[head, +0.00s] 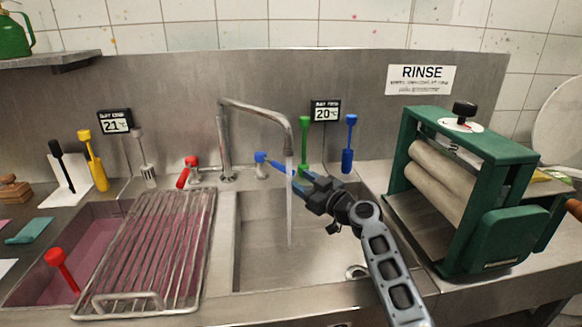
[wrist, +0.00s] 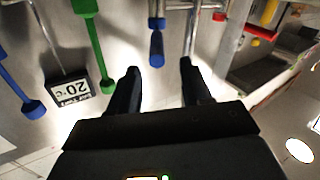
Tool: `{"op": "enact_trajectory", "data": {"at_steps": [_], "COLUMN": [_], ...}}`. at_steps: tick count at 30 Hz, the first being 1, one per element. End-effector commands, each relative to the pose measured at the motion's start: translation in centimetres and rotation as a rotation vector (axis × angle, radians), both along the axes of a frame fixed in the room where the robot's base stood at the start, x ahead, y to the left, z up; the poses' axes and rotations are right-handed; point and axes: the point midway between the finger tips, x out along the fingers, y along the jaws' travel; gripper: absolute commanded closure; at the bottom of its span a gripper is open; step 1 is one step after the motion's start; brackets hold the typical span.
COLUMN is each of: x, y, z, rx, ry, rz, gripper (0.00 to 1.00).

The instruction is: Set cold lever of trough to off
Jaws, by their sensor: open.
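The trough (head: 262,250) is a steel sink under a bent spout (head: 258,110), with water (head: 289,210) running down from it. The blue cold lever (head: 277,166) sits right of the spout's base and points out to the right and forward. It also shows in the wrist view (wrist: 156,50), with its blue end just ahead of my fingertips. My gripper (head: 303,180) is open in front of the lever; in the wrist view its fingers (wrist: 159,68) stand either side of the lever's line. Whether they touch it I cannot tell.
A red lever (head: 187,172) is left of the spout. Green (head: 304,140) and blue (head: 348,145) upright tools stand behind my gripper. A wire rack (head: 150,250) lies to the left. A green roller wringer (head: 470,190) stands to the right.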

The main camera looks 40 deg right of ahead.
Motion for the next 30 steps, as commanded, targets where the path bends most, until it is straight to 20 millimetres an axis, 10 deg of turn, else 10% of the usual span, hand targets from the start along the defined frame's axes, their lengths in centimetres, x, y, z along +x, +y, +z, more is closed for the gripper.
{"op": "enact_trajectory", "data": {"at_steps": [15,30], "x": [6.6,7.6], "y": [-0.7,-0.7], "z": [-0.1,-0.1], "rx": [0.006,0.005], "ry": [-0.001,0.0], "rz": [-0.003,-0.004], "gripper": [0.52,0.58]}}
